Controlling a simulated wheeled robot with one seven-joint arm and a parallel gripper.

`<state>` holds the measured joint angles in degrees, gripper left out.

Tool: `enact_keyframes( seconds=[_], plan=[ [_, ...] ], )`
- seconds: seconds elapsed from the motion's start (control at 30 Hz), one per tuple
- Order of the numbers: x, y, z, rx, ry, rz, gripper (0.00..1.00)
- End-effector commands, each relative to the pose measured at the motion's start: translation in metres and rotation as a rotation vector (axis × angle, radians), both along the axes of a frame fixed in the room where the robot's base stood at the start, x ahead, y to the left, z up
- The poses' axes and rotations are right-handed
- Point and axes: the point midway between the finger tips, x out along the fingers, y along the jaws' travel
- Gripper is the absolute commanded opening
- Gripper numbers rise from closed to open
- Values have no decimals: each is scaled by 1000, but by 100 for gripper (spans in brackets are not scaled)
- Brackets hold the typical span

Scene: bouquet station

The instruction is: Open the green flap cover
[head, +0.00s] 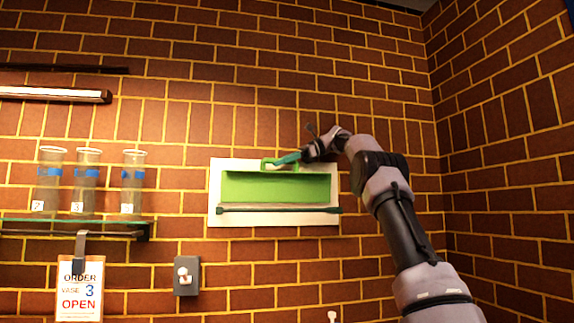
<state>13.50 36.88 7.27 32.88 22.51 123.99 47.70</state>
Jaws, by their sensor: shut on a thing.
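The green flap cover (276,188) is a wide bright green panel set in a white frame (215,195) on the brick wall. A small green loop-like handle (265,165) stands up at the middle of its top edge. A thin dark green bar (280,210) runs along the bottom. My gripper (285,160) reaches in from the right and is shut on the handle, its tip partly covering it. I cannot tell from this view how far the flap is tilted out from the frame.
A glass shelf (60,221) at the left holds clear vases with blue bands (85,173). Below hang an order sign (79,300) reading "VASE 3 OPEN" and a grey switch box (187,276). A dark rail light (55,95) is higher up. The wall right of the frame is bare.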

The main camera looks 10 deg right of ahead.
Motion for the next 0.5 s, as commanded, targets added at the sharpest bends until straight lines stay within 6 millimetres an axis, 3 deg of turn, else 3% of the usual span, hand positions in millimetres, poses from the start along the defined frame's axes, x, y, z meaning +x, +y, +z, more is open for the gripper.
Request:
enact_keyframes(
  seconds=[0.5],
  plan=[
    [13,4,3,1,-2,1,0]
  ],
)
